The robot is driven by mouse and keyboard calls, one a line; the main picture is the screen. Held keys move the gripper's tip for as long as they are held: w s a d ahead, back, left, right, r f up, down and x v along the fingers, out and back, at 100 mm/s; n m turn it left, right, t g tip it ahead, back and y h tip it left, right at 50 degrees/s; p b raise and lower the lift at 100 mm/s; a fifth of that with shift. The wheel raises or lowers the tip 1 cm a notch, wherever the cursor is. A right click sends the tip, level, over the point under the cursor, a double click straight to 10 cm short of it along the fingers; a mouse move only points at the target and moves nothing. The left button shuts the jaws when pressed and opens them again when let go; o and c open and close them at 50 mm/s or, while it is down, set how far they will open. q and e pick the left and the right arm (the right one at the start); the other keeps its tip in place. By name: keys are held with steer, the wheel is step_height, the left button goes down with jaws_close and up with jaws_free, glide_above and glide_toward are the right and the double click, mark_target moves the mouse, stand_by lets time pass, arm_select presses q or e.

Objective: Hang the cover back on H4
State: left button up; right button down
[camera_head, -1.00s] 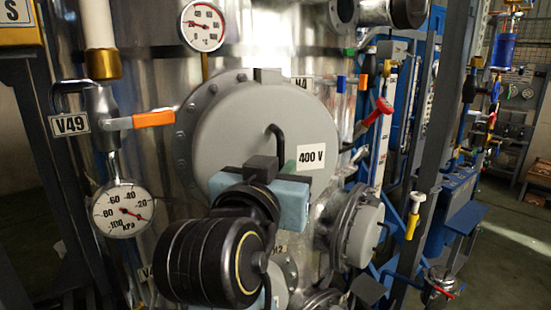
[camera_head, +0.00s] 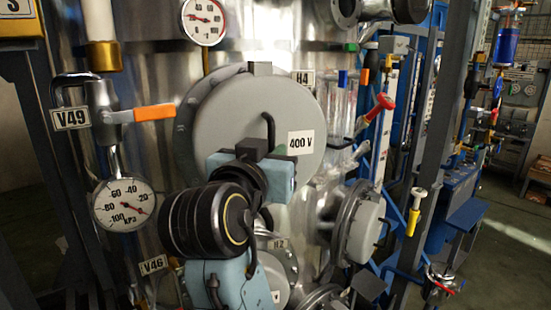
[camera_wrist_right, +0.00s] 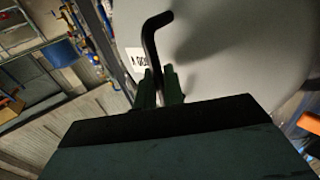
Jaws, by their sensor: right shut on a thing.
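The cover (camera_head: 235,125) is a grey round disc with a "400 V" label and a bent black handle (camera_head: 269,127). It stands roughly upright in front of the round flange (camera_head: 186,125) beside the H4 label (camera_head: 303,77). The flange rim shows past the cover's left edge; whether they touch I cannot tell. My right gripper (camera_head: 278,150) is shut on the handle below its bend, partly hidden by my wrist. In the right wrist view the green fingers (camera_wrist_right: 158,88) close around the handle (camera_wrist_right: 150,45) in front of the cover (camera_wrist_right: 220,45). My left gripper is not in view.
A dial gauge (camera_head: 204,20) sits above the flange. The V49 valve's orange lever (camera_head: 154,112) is at the left, above a pressure gauge (camera_head: 123,204). Another grey-covered flange (camera_head: 365,230) sticks out lower right, and a red-handled valve (camera_head: 382,104) stands to the right.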

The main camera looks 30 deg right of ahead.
steer(key=shift+w+d+f+b, duration=0.2)
steer(key=shift+w+f+b, duration=0.45)
steer(key=shift+w, duration=0.3)
steer(key=shift+w+d+f+b, duration=0.2)
steer(key=shift+w+f+b, duration=0.4)
steer(key=shift+w, duration=0.35)
steer(key=c, duration=1.4)
jaws_free()
steer(key=shift+c, duration=0.2)
steer(key=shift+o, duration=0.2)
steer(key=shift+f, duration=0.15)
steer(key=shift+a, duration=0.1)
